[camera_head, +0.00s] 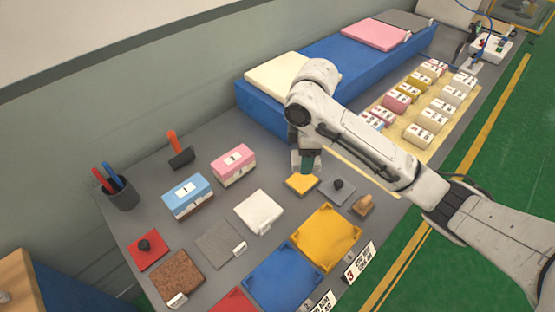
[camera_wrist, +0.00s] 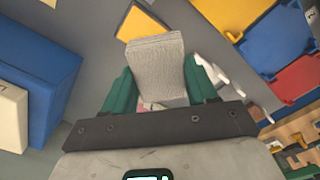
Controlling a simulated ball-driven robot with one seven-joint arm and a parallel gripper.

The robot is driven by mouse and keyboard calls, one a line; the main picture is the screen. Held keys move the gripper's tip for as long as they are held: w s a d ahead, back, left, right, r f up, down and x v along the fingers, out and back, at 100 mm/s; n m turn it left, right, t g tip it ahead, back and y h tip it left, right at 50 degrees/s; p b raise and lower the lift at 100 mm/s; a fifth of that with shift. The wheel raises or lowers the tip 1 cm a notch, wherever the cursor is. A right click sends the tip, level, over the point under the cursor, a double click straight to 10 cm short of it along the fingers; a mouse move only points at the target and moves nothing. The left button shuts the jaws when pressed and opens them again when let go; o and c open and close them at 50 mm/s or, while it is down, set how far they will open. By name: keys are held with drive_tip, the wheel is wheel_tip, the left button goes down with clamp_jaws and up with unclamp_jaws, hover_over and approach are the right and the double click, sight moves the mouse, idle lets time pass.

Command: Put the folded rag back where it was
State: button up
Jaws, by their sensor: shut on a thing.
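My gripper (camera_head: 306,164) is shut on a light grey, folded, cloth-like piece that looks like the folded rag (camera_wrist: 156,66). In the wrist view the rag stands out between the two green fingers (camera_wrist: 159,92). In the head view only a pale edge of it shows beside the fingers. The gripper is low over the table, just behind a small yellow pad (camera_head: 301,185). The yellow pad also shows past the rag in the wrist view (camera_wrist: 139,24). I cannot tell whether the rag touches the table.
A blue mattress block (camera_head: 330,70) stands behind the gripper. A grey plate with a black knob (camera_head: 338,190) and a wooden stamp (camera_head: 363,206) lie to the right. Yellow (camera_head: 326,237) and blue (camera_head: 283,277) trays lie in front. A white pad (camera_head: 259,211) lies to the left.

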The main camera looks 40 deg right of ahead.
drive_tip(key=shift+w+a, duration=0.15)
drive_tip(key=shift+a, duration=0.05)
drive_tip(key=b, duration=0.6)
approach(276, 161)
drive_tip(key=s+a+r, duration=0.1)
drive_tip(key=s+r, duration=0.1)
drive_tip(key=s, duration=0.2)
drive_tip(key=w+f+b, duration=0.1)
drive_tip(key=f+b, duration=0.1)
drive_tip(key=b, duration=0.1)
drive_tip(key=w+f+b, duration=0.1)
drive_tip(key=b, duration=0.1)
drive_tip(key=shift+w+d+f, duration=0.25)
drive_tip(key=shift+w+f, duration=0.05)
drive_tip(key=shift+f, duration=0.1)
drive_tip(key=shift+w+d+f, duration=0.1)
drive_tip(key=shift+w+d, duration=0.05)
drive_tip(key=shift+w, duration=0.15)
drive_tip(key=shift+w+f, duration=0.35)
drive_tip(key=shift+f, duration=0.05)
drive_tip(key=shift+w+d+f, duration=0.1)
drive_tip(key=shift+w+f, duration=0.05)
drive_tip(key=shift+f, duration=1.6)
drive_tip(key=shift+f, duration=0.1)
drive_tip(key=o, duration=1)
